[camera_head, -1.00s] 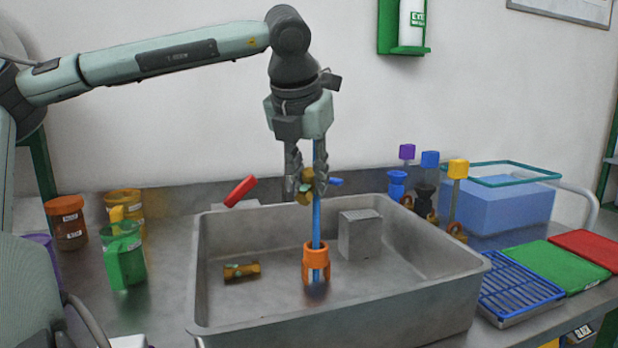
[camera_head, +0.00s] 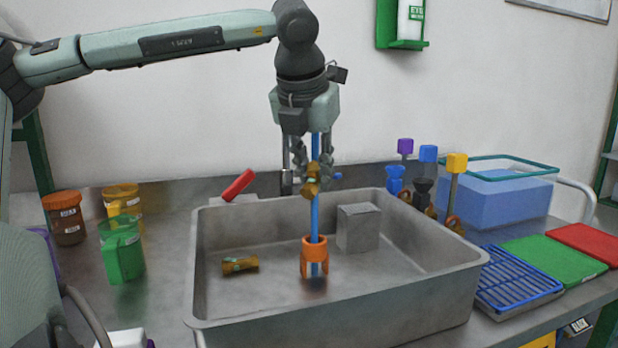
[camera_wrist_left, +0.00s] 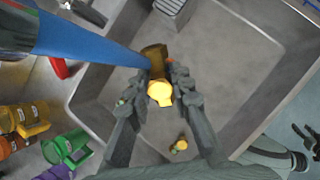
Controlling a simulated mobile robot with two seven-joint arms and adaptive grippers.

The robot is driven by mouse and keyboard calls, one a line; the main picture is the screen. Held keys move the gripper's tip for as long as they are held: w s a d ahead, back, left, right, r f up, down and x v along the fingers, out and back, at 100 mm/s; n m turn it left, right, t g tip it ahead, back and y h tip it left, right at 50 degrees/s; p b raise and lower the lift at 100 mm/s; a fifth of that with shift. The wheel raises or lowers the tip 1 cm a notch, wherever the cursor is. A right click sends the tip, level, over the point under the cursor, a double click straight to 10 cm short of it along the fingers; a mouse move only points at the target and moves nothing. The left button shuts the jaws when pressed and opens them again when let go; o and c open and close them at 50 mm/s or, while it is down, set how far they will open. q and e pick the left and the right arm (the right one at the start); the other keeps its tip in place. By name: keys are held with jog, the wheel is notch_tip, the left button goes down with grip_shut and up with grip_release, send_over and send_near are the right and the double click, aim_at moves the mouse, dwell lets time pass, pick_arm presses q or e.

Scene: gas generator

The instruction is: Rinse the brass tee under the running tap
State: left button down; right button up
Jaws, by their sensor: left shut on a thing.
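My left gripper (camera_head: 313,168) is shut on a brass tee (camera_head: 312,186) above the sink, with its fingers pointing down. The blue water stream (camera_head: 315,218) runs down at the tee and continues below it. In the left wrist view, the tee (camera_wrist_left: 159,92) sits between the fingertips (camera_wrist_left: 161,88), and the stream (camera_wrist_left: 95,42) reaches it from the upper left. The tap's red lever (camera_head: 238,186) is tilted behind the sink; its spout is mostly hidden by my gripper. A dark gripper (camera_wrist_left: 308,138), seemingly my right, shows at the wrist view's right edge; its jaws are unclear.
The grey sink (camera_head: 330,320) holds an orange fitting (camera_head: 314,262) under the stream, another brass piece (camera_head: 240,265) and a grey block (camera_head: 358,228). Jugs and jars (camera_head: 122,250) stand left. Brushes (camera_head: 454,190), a blue water tub (camera_head: 500,205) and coloured trays (camera_head: 515,280) stand right.

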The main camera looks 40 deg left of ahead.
pick_arm(q)
jog(key=shift+a, duration=0.1)
jog(key=shift+s+a+b, duration=0.3)
jog(key=shift+a+b, duration=0.05)
jog(key=shift+a, duration=0.05)
jog(key=shift+d, duration=0.1)
jog(key=shift+w+d, duration=0.35)
jog(key=shift+d, duration=0.1)
jog(key=shift+s+a, duration=0.1)
jog(key=shift+a, duration=0.05)
jog(key=shift+s+a+b, duration=0.25)
jog(key=shift+a+b, duration=0.15)
